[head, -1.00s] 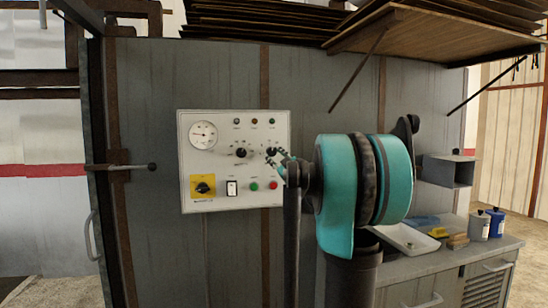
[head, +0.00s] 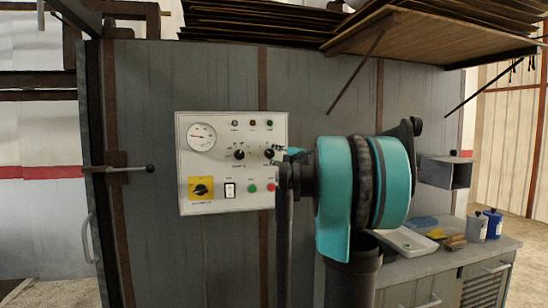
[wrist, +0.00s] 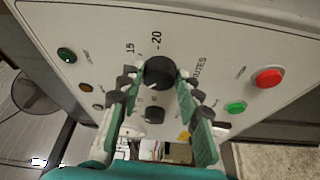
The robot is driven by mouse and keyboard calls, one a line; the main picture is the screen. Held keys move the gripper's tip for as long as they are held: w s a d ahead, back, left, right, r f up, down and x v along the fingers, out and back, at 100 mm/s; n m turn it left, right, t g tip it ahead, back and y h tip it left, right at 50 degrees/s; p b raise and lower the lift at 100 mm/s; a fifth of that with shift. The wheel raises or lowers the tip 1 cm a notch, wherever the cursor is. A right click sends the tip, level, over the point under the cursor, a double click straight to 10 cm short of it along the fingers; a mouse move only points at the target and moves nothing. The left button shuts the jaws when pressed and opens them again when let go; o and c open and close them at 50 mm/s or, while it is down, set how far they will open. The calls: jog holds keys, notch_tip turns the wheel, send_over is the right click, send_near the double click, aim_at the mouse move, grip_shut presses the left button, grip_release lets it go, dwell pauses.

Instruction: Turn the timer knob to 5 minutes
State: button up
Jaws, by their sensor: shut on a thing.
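The timer knob (wrist: 160,72) is black and round, on the pale control panel (head: 215,125). In the wrist view it sits between my gripper's (wrist: 158,84) two green-and-black fingers, with "15" and "20" printed beside it. My gripper (head: 273,152) is shut on it. In the head view the gripper hides most of the knob. The knob's pointer is too unclear to read a setting.
A second black knob (head: 239,154) is left of the timer knob. A shelf (head: 430,40) overhangs at right.

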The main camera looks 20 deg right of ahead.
jog(key=shift+n+g, duration=0.3)
jog(key=shift+n, duration=0.4)
jog(key=o, duration=1.2)
jog(key=shift+c, duration=0.2)
jog(key=v, duration=1.2)
jog(key=shift+a, duration=0.1)
